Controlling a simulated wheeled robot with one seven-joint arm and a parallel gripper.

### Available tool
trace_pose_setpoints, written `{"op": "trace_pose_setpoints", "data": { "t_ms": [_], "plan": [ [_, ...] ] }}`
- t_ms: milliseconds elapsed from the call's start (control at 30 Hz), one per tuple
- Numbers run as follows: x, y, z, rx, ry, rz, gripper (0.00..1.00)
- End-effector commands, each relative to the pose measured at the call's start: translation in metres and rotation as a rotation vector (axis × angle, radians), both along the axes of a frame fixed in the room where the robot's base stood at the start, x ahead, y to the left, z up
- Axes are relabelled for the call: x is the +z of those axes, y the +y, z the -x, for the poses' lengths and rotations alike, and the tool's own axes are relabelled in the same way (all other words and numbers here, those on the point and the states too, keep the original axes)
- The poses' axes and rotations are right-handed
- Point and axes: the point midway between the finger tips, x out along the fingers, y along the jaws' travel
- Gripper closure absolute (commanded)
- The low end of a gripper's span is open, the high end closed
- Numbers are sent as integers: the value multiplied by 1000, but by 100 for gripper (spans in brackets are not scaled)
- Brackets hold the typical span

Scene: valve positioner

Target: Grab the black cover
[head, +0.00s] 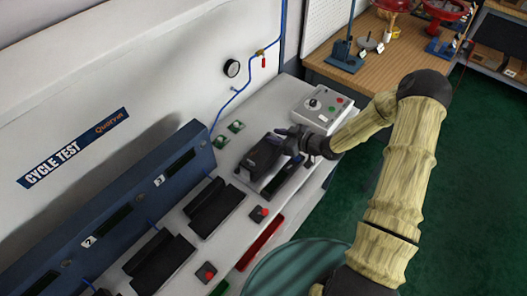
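A dark, boxy black piece (261,156), which looks like the black cover, sits on the light bench top below the pressure gauge. A flat black cradle or tray (284,178) lies against its right side. My gripper (293,143) comes in from the right, low over the bench, at the upper right of the black piece. Its fingers are small and dark against dark parts. I cannot tell whether they touch the piece or are open or shut.
A grey control box (318,108) with a knob and buttons stands just behind my gripper. More black trays (214,206) line the bench at the lower left, beside a blue panel (110,222). Small red-button boxes (259,214) sit along the front. A wooden table (372,67) stands at the back right.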

Motion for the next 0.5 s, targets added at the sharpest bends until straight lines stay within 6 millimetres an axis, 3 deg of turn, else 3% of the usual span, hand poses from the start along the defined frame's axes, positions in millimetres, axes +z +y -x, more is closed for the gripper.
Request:
{"op": "trace_pose_setpoints", "data": {
  "t_ms": [167, 333, 500],
  "plan": [
    [0, 0, 0, 0, 0, 0, 69],
    [0, 0, 0, 0, 0, 0, 99],
    [1, 0, 0, 0, -1, -1, 100]
  ]
}}
